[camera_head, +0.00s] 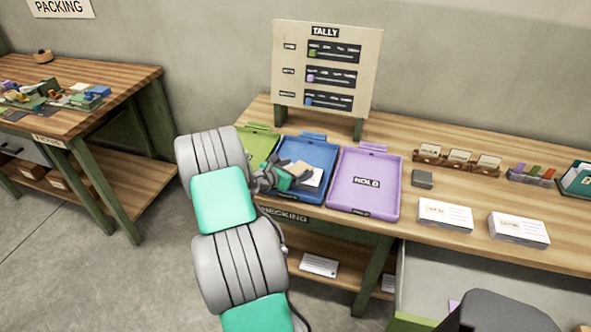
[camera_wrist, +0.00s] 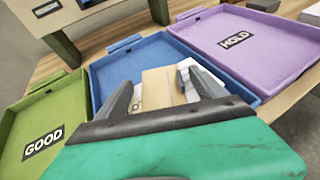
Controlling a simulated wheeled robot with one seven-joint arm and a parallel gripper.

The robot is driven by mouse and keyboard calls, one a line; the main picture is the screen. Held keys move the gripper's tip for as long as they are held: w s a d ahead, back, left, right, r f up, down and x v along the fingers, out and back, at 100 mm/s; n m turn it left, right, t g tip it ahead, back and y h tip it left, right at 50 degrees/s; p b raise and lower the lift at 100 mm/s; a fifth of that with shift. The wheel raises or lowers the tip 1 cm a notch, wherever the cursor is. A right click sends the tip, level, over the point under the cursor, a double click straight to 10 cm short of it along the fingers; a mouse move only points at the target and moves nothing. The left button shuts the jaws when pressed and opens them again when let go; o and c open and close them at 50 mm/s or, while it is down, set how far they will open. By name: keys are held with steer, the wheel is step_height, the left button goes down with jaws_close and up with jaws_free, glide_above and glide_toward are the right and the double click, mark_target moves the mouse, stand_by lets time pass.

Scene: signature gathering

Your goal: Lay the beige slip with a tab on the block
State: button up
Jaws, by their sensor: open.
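The beige slip (camera_wrist: 158,86) lies in the blue tray (camera_wrist: 106,84), seen between my fingers in the wrist view. It overlaps or lies against a white paper block (camera_wrist: 207,80); whether it rests fully on top is unclear. I cannot make out a tab on the slip. My gripper (camera_wrist: 164,92) is open, low over the blue tray, with one finger on each side of the slip. Its body hides the tray's front part.
A green tray (camera_wrist: 40,115) marked GOOD stands left of the blue one, and a purple tray (camera_wrist: 259,63) marked HOLD right. The tally board (camera_head: 327,68) stands behind. A small grey block (camera_head: 422,179), card stacks (camera_head: 445,215) and a card rack (camera_head: 457,162) sit farther right.

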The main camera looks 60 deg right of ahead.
steer(key=w+a+r+m+t+y, duration=0.2)
steer(key=w+a+r+m, duration=0.15)
steer(key=a, duration=0.65)
steer(key=w+a+r+m+t+y, duration=0.15)
steer(key=w+a, duration=0.25)
steer(key=a, duration=0.5)
steer(key=w+a+r+m+t+y, duration=0.1)
steer(key=w+a+r+m+y, duration=0.2)
steer(key=a, duration=0.7)
steer(key=s+a+r+m+y, duration=0.1)
steer(key=a+m+y, duration=0.1)
steer(key=a, duration=0.7)
steer(key=s+a+r+m+t+y, duration=0.1)
steer(key=s+a+r+m+y, duration=0.1)
steer(key=a, duration=0.7)
steer(key=s+a+r+m+t+y, duration=0.1)
steer(key=s+a+r+m+y, duration=0.1)
steer(key=a, duration=0.7)
steer(key=shift+a+m+b, duration=0.35)
steer(key=shift+m, duration=0.25)
